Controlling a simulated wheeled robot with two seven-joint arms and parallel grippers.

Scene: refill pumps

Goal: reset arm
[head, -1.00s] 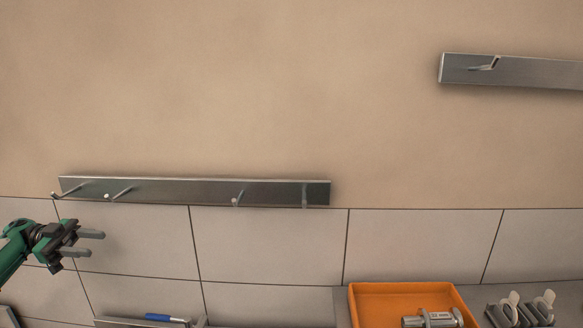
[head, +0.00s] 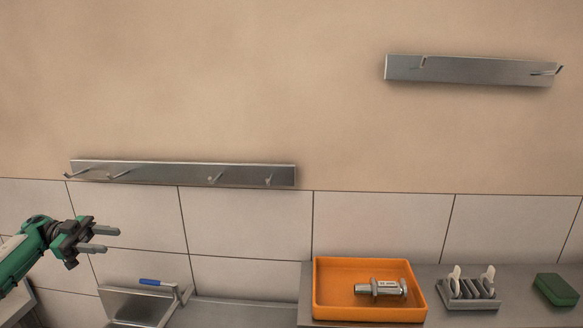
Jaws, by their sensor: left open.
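My left gripper (head: 105,240) is at the lower left of the head view, on a green arm. Its two grey fingers point right and stand apart, with nothing between them. It is in front of the tiled wall, below the left end of a metal hook rail (head: 240,175). My right gripper is not in view.
An orange tray (head: 318,290) on the counter (head: 245,314) holds a metal fitting (head: 383,289). Right of it are a grey rack (head: 470,295) and a green sponge (head: 556,290). A blue-handled tool (head: 156,283) lies lower left. A second rail (head: 470,71) is upper right.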

